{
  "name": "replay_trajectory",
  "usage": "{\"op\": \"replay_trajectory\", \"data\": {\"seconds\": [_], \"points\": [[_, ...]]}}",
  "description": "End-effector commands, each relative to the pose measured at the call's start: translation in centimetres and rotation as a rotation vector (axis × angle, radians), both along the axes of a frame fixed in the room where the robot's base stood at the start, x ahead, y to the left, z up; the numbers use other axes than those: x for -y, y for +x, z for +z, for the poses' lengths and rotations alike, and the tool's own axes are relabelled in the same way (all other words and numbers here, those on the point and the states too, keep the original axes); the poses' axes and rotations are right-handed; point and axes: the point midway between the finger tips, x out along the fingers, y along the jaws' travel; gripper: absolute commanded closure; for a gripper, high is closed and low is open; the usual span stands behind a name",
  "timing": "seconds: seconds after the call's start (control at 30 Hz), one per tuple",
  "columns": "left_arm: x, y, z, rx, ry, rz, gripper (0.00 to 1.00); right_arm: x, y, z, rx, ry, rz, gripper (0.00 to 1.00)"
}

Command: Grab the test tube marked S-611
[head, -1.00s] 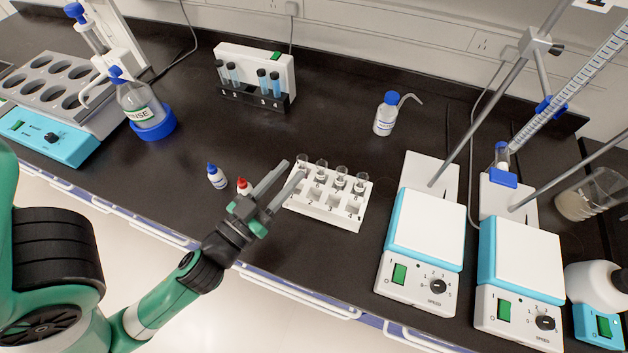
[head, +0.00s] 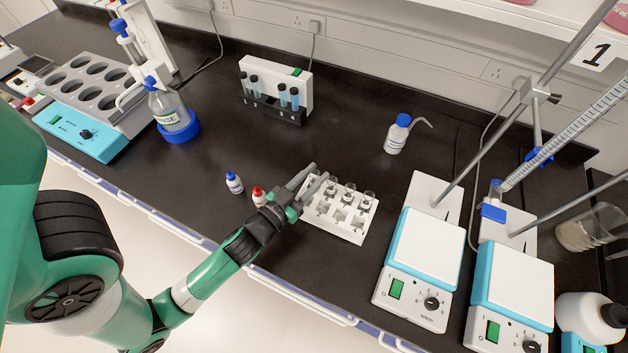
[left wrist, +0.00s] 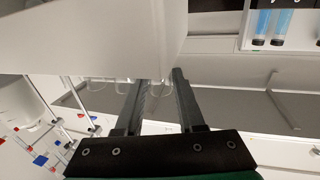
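Another black-fronted rack (head: 272,112) at the back holds several dark-capped tubes (head: 294,97), some with blue liquid. No S-611 marking is readable. My left gripper (head: 319,171) is open, its fingertips at the left end of the white rack. In the left wrist view, the gripper (left wrist: 159,78) has a clear tube's end (left wrist: 160,87) showing between its fingers, not visibly gripped. My right gripper is out of view.
Two small dropper bottles, blue-capped (head: 234,183) and red-capped (head: 258,196), stand left of the left gripper. Stirrer plates (head: 425,245) stand close right of the rack. A wash bottle (head: 396,135) is behind it. The bench between the racks is clear.

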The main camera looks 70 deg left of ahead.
Motion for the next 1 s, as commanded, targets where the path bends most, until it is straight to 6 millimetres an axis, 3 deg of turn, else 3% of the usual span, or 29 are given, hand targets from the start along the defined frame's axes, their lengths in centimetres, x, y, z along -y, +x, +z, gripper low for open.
{"op": "replay_trajectory", "data": {"seconds": [0.03,0.17,0.4,0.43,0.63,1.0], "points": [[-0.6,0.8,0.7,0.002,0.001,0.003,0.62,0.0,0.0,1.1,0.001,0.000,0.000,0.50],[-1.5,2.4,0.3,0.000,0.001,0.001,0.62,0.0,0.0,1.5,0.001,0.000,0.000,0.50],[-1.6,2.7,0.1,0.001,0.001,0.000,0.62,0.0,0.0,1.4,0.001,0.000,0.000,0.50],[-1.6,2.7,0.1,0.001,0.001,0.000,0.64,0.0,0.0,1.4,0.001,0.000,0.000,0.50],[-1.6,2.7,0.1,0.001,0.001,0.000,1.00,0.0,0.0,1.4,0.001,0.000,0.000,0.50],[-1.6,2.7,0.3,0.001,0.001,0.000,1.00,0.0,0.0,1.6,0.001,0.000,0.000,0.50]]}}
